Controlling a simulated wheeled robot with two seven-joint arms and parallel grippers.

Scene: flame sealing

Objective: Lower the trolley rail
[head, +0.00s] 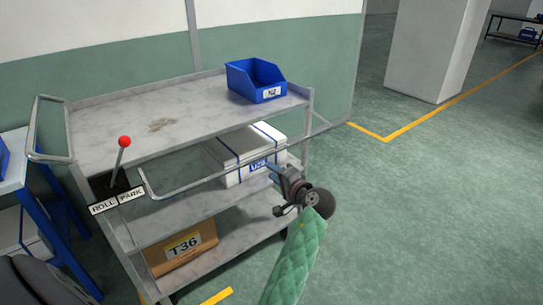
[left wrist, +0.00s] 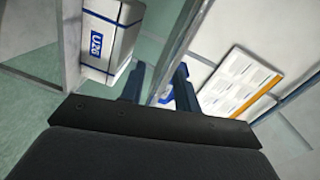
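A grey trolley (head: 110,135) stands at the left of the head view. Its tubular rail (head: 215,176) sticks out along the near long side, about level with or a little below the top shelf. My left gripper (head: 279,174) is at the rail's right part, on a green quilted arm sleeve. In the left wrist view its two dark fingers (left wrist: 159,88) are apart, with a grey bar (left wrist: 182,42) between or just beyond them. I cannot tell whether they touch it. My right gripper is not in view.
A blue bin (head: 243,82) is on the top shelf. A white box (head: 233,150) and a brown T36 carton (head: 187,249) sit below. A red-knobbed lever (head: 123,145) rises by the ROLL PARK plate (head: 117,201). A blue-legged table (head: 45,235) is left. Floor at right is clear.

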